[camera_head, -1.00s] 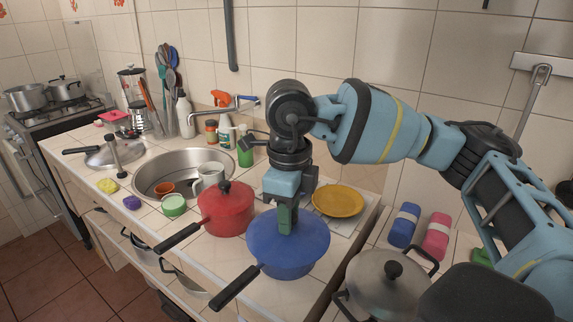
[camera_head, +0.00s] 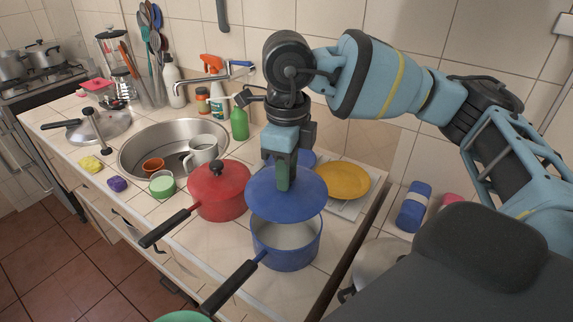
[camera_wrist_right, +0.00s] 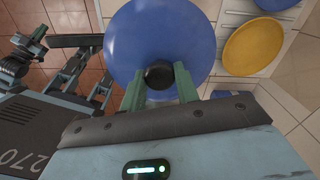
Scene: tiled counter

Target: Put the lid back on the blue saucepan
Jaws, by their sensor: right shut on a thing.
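The blue saucepan (camera_head: 287,248) stands on the tiled counter near its front edge, its black handle pointing to the lower left. Its pale inside shows. The blue lid (camera_head: 262,195) is above and behind the pan's opening, apart from its front rim and hiding the back of it. My right gripper (camera_head: 284,180) points down and is shut on the lid's knob. The wrist view shows the black knob (camera_wrist_right: 159,76) between the two green fingers. What looks like my left gripper (camera_wrist_right: 32,42) is small and dark in the wrist view; its jaws are unclear.
A red saucepan (camera_head: 219,192) with its lid on stands close on the left. A yellow plate (camera_head: 343,181) lies behind on the right. The sink (camera_head: 135,152) holds cups. A blue item (camera_head: 413,207) lies at the right, and a steel pot is partly hidden by my arm.

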